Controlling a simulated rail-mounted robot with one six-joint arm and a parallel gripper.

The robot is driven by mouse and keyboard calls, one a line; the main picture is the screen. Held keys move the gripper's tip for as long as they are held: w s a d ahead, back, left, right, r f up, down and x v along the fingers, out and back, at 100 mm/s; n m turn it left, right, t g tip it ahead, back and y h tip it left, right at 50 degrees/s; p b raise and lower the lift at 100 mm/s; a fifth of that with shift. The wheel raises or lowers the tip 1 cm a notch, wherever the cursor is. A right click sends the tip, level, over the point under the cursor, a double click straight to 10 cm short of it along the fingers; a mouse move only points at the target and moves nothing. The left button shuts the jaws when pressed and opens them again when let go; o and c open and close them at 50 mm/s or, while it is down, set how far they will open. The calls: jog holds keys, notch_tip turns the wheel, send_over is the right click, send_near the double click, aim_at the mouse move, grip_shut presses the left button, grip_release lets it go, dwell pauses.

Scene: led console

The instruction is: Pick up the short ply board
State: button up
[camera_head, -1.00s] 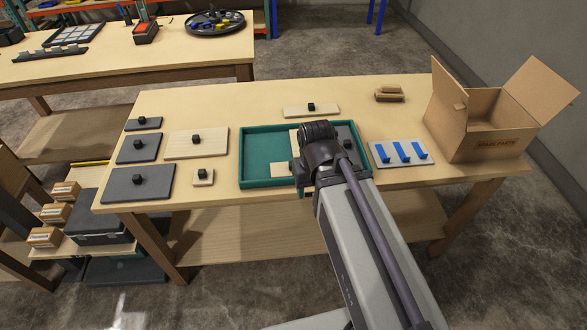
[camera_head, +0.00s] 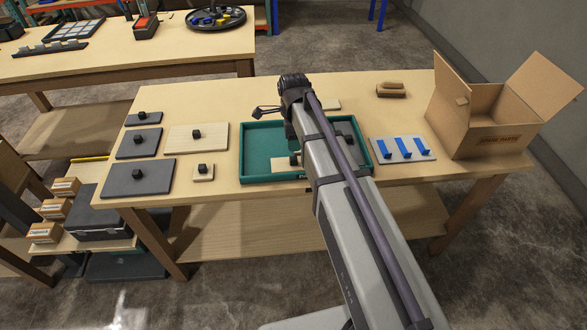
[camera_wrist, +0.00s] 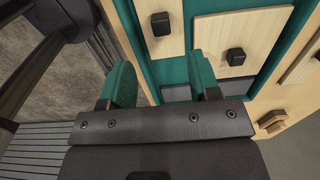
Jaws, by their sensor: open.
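Several pale ply boards with black knobs are in view, and I cannot tell for sure which one is the short one. In the head view, a larger one (camera_head: 180,138) and a small one (camera_head: 207,177) lie left of the teal tray (camera_head: 257,150). Another ply board (camera_head: 283,164) lies inside the tray, partly hidden by my arm. One more (camera_head: 331,104) lies behind the tray, mostly hidden.
Grey boards (camera_head: 152,183) with knobs lie along the table's left end. A rack with blue pieces (camera_head: 403,150), a brown block (camera_head: 391,91) and an open cardboard box (camera_head: 495,130) are at the right. Bare table lies at the back left.

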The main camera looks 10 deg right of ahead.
aim_at(294, 158)
notch_tip(294, 158, down, 9)
jog(key=b, duration=0.7)
jog(key=shift+w+r, duration=0.1)
jog(key=shift+r, duration=0.25)
jog(key=c, duration=1)
